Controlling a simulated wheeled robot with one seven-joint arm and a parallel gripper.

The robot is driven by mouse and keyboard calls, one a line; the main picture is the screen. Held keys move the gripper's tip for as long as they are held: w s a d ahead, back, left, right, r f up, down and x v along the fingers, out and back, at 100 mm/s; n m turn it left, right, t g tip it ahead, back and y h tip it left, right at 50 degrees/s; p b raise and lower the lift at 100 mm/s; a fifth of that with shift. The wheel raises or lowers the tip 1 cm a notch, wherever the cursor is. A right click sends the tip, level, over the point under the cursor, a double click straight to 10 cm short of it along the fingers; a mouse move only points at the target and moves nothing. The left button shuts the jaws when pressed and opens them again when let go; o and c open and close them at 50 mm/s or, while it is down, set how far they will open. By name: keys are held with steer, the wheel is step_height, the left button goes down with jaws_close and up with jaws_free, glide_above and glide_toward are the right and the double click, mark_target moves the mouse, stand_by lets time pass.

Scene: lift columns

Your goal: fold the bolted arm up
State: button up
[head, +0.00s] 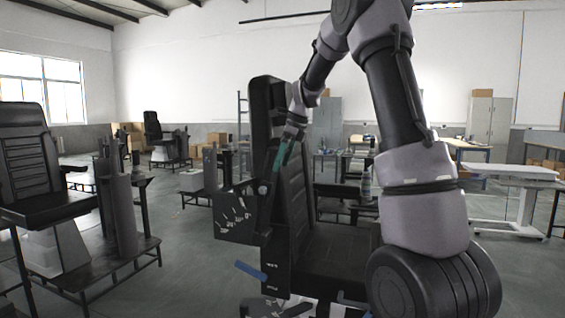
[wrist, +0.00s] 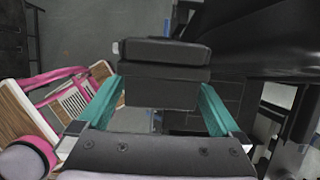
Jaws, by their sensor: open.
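A black seat (head: 330,262) with a ribbed backrest (head: 292,205) stands in front of me. A dark plate with white angle marks (head: 236,217) is fixed at its left side. My gripper (head: 281,158) points down beside the backrest, above the plate. In the wrist view its two teal fingers are open, one on each side of a black block (wrist: 165,58), with visible gaps. I cannot tell for sure whether this block is the end of the bolted arm. The arm's bolt and hinge are not clear in either view.
A blue handle (head: 251,271) sticks out low on the seat's left. Another black chair (head: 25,150) on a frame stands at left. A white table (head: 508,172) stands at right. In the wrist view, pink and wood-coloured items (wrist: 62,105) lie at left. Grey floor is open between.

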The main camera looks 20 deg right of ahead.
steer(key=v, duration=1)
steer(key=shift+r, duration=0.35)
steer(key=shift+s, duration=0.15)
steer(key=s+r+n+t, duration=0.25)
steer(key=s+n, duration=0.65)
steer(key=s, duration=0.5)
steer(key=s+a+f+n+t, duration=0.1)
steer(key=s+f+n, duration=0.2)
steer(key=s+n, duration=0.3)
steer(key=s+a+f+n+t+h, duration=0.1)
steer(key=s+f+n, duration=0.2)
steer(key=s, duration=0.7)
steer(key=shift+s+n, duration=0.3)
steer(key=shift+n, duration=1.1)
steer(key=shift+f+t, duration=0.1)
steer(key=shift+t, duration=0.15)
